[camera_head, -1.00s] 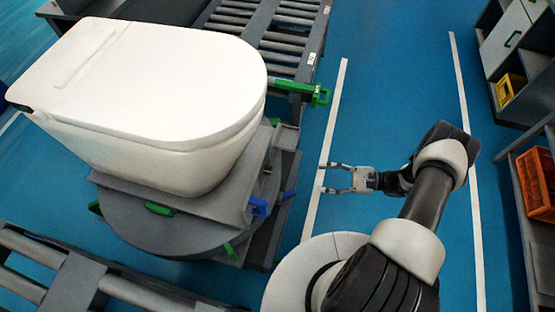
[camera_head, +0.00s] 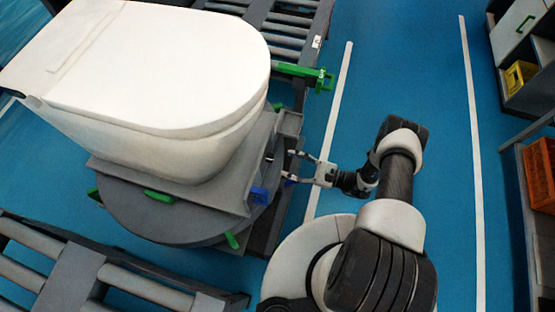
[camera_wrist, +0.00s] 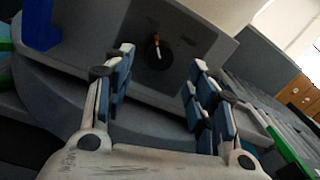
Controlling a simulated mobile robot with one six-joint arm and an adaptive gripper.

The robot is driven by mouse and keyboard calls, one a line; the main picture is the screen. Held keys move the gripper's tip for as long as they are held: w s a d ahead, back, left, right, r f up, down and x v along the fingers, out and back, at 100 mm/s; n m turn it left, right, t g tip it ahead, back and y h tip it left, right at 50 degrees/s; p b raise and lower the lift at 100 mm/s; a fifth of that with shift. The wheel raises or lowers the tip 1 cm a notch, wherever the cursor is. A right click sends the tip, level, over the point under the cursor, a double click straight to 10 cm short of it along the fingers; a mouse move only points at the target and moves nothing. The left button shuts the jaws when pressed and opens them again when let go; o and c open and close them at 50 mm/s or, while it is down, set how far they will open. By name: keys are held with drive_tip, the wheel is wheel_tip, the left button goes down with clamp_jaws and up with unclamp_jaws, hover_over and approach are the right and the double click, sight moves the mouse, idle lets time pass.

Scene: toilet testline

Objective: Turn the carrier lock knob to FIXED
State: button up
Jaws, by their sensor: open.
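The carrier lock knob (camera_wrist: 158,50) shows in the wrist view as a dark round knob with an orange and white pointer mark, on the grey side plate of the carrier (camera_head: 211,193). I cannot read any label or setting. In the head view the knob is too small to make out clearly. My gripper (camera_head: 289,166) is open and empty beside the carrier's right side. In the wrist view the fingers of my gripper (camera_wrist: 161,60) stand apart, with the knob between and beyond their tips. I see no contact with it.
A white toilet (camera_head: 150,65) sits on the carrier. A blue tab (camera_head: 259,195) sticks out near my gripper, and green tabs (camera_head: 158,196) sit lower. Roller conveyors (camera_head: 290,25) stand behind and in front (camera_head: 150,288). Blue floor is clear to the right, before shelves with an orange crate (camera_head: 540,175).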

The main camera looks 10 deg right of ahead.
sight(270, 158)
drive_tip(key=x, duration=0.5)
drive_tip(key=shift+w+a+b, duration=0.15)
drive_tip(key=shift+a+b, duration=0.15)
drive_tip(key=shift+c, duration=0.3)
drive_tip(key=c, duration=1)
drive_tip(key=shift+w+d+m+g, duration=0.1)
drive_tip(key=shift+m+g, duration=0.1)
drive_tip(key=shift+m, duration=3.65)
drive_tip(key=shift+w+m+g, duration=0.1)
drive_tip(key=shift+m+g, duration=0.1)
drive_tip(key=shift+m, duration=3.65)
